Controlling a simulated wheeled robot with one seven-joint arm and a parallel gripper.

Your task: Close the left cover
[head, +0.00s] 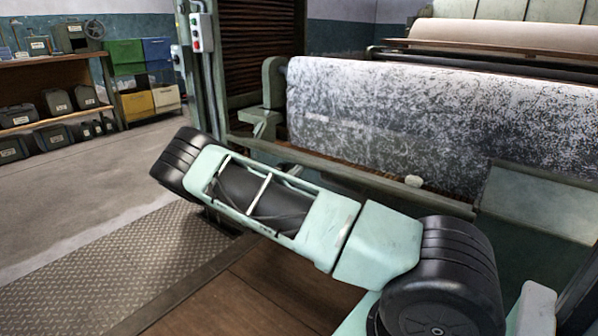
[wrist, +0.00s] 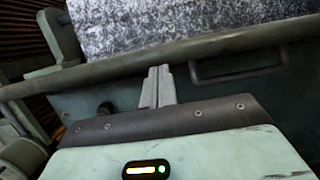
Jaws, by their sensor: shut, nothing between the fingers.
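My gripper (wrist: 158,75) shows in the wrist view with its two grey fingers together and nothing between them. It points toward a dark green panel (wrist: 215,88) with a bar handle (wrist: 240,66), under the machine's front rail. The fingertips appear left of the handle, near the rail; I cannot tell whether they touch anything. I cannot tell for certain whether this panel is the left cover, or how far it is open. In the head view my arm hides much of the area below the rail, and my gripper cannot be made out.
A speckled grey-white roll of cloth (head: 400,115) lies behind the front rail (head: 350,175). A pale green panel (head: 543,203) is at the right. A post with a control box (head: 201,32) stands left of the roll. Shelves (head: 55,60) stand far left, with open floor before them.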

